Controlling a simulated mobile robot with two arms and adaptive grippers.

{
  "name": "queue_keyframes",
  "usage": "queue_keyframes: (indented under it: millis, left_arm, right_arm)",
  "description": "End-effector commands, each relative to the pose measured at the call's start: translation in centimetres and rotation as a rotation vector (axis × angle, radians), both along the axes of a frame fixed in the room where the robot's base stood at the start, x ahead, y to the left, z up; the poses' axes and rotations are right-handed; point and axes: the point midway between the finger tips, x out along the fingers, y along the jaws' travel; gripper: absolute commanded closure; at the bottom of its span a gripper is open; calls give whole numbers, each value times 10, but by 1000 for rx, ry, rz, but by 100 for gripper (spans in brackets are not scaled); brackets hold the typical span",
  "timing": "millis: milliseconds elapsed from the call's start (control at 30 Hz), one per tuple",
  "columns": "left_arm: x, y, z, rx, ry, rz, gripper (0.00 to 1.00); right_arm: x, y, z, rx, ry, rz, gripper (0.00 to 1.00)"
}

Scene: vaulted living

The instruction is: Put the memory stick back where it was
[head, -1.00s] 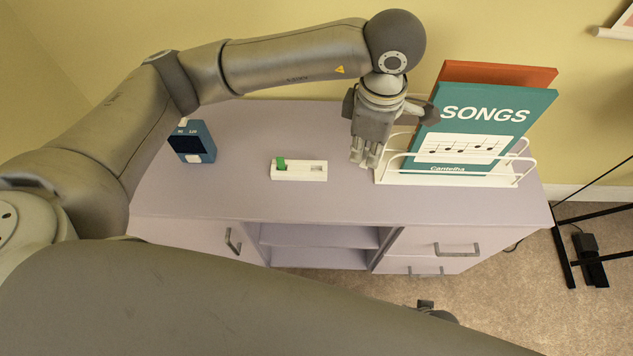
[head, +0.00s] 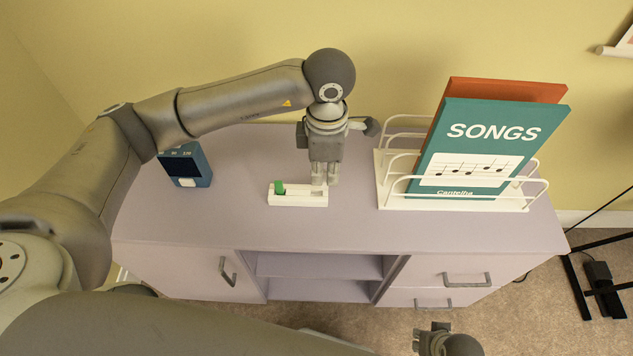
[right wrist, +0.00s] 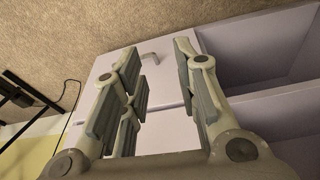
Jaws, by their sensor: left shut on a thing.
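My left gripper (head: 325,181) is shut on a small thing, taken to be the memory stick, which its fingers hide. Its fingertips point down at the right end of a small white holder (head: 298,203); I cannot tell whether they touch it. The holder lies on the cabinet top. A green piece (head: 280,187) stands up at its left end, and a recess shows toward its right. My right gripper (right wrist: 157,48) is open and empty in the right wrist view, in front of the cabinet drawers. It shows partly at the bottom of the head view (head: 432,335).
The lilac cabinet (head: 350,232) has free room on top between the holder and a white wire rack (head: 392,203). The rack holds a teal songbook (head: 487,148) and an orange book (head: 505,90). A blue device (head: 187,165) stands at the left.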

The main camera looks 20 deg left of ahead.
Motion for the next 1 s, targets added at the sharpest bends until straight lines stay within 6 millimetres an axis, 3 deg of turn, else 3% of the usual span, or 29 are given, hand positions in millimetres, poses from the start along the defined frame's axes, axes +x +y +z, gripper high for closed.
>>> queue_keyframes:
  millis: [333,533,1000]
  left_arm:
    - [4,20,-26,2,2,2,100]
    - [4,19,-53,-1,2,0,100]
    - [5,18,-55,-1,0,-1,100]
  right_arm:
    - [2,0,8,0,-5,-1,71]
    - [5,1,19,2,-14,-2,71]
    - [3,0,22,0,-4,-3,71]
